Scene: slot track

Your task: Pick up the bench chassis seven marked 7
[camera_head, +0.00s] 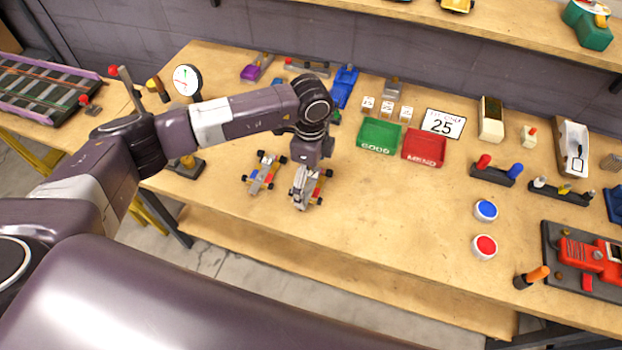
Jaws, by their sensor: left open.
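Two small wheeled chassis stand side by side on the wooden bench. The left chassis (263,173) has a grey body with red and blue parts and dark wheels. The right chassis (323,186) is partly hidden under my left gripper (302,200); red and yellow parts and dark wheels show. No number 7 can be read on either one. My left gripper points down over the right chassis and is open. I cannot tell whether its fingers touch the chassis. My right gripper is not in view.
Blue (486,210) and red (484,246) buttons stand further right. A round dial (187,80) stands behind my arm. The front middle of the bench (390,230) is clear.

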